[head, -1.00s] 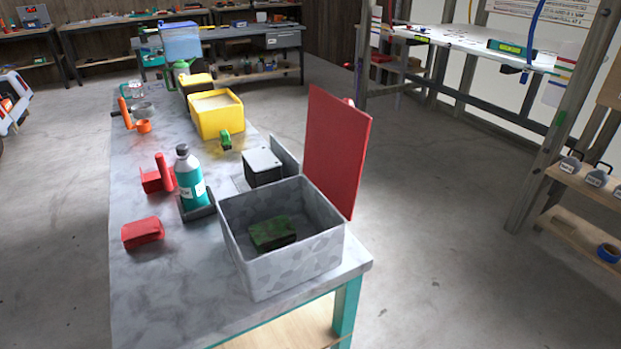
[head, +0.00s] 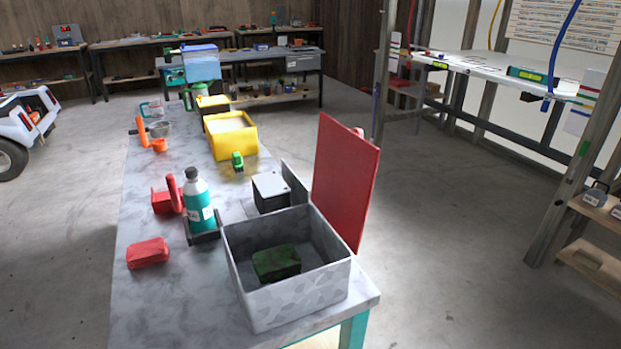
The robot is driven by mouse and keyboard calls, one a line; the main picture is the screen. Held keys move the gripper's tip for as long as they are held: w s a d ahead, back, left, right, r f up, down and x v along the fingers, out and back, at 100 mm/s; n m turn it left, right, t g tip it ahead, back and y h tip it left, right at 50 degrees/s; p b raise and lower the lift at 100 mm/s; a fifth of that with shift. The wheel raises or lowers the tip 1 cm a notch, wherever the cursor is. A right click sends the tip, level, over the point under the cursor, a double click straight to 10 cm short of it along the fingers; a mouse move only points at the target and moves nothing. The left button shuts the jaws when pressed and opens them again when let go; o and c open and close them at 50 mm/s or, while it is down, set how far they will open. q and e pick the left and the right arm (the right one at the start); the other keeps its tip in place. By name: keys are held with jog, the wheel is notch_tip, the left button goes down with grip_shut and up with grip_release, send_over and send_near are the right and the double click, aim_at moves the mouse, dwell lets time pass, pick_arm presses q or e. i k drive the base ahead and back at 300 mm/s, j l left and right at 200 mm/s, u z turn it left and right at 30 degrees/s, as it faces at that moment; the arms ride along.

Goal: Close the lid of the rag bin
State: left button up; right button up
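The rag bin (head: 297,303) is a grey, mottled open box at the near right corner of the bench. Its red lid (head: 345,180) stands upright along the bin's right side, so the bin is open at the top. A dark green, rag-like block (head: 276,262) lies on the bin's floor. The lid's hinge line is partly hidden behind the bin's rim. Neither of my grippers is in view.
The bench (head: 190,310) also holds a teal bottle (head: 199,205), a red block (head: 148,252), a small dark box with a light top (head: 270,191) and a yellow bin (head: 231,136). Open concrete floor (head: 450,220) lies right of the bench.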

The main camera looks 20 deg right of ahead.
aim_at(347, 164)
jog(key=l+u, duration=0.5)
jog(key=l, duration=0.6)
jog(key=k+l+u, duration=0.1)
jog(key=l, duration=0.25)
jog(key=k+l, duration=0.1)
jog(key=l, duration=0.3)
jog(key=k+l+u, duration=0.15)
jog(key=l, duration=0.2)
jog(key=i, duration=0.05)
